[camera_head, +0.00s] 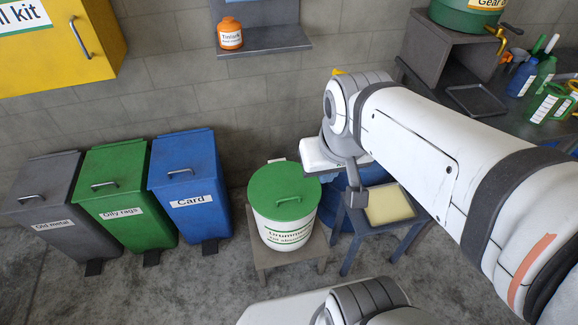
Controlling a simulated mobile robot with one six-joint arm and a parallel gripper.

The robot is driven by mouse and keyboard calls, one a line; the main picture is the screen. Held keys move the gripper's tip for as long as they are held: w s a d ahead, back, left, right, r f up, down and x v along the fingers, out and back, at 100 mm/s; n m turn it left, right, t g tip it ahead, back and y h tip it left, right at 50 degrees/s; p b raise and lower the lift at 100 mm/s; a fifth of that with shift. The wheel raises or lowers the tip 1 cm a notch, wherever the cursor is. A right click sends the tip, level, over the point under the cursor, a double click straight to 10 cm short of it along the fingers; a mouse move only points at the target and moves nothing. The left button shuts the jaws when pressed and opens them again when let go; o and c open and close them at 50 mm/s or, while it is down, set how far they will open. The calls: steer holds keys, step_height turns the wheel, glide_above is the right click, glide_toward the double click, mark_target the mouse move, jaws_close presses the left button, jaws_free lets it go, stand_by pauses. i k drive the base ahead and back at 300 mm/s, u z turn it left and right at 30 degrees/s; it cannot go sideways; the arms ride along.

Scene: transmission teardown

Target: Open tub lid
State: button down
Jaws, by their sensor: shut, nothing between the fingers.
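The white tub (287,233) stands on a low stool, with green and dark lettering on its front. Its round green lid (270,186) lies flat on top, with a handle (289,199) across it. My gripper (355,198) is to the right of the lid, apart from it in the picture. Its dark fingers point down and are shut and empty. My arm comes in from the right and hides part of the area behind it.
Grey, green and blue (188,180) pedal bins stand left of the tub. A small table (376,231) with a pale yellow pad (388,204) is to its right, before a blue container (332,204). A wall shelf (268,40) holds an orange jar (230,35). A workbench (446,83) is at the back right.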

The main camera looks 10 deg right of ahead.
mark_target(279, 191)
steer(key=z, duration=1.5)
steer(key=k, duration=1.35)
steer(key=u, duration=0.85)
steer(key=i, duration=1)
steer(key=u, duration=0.05)
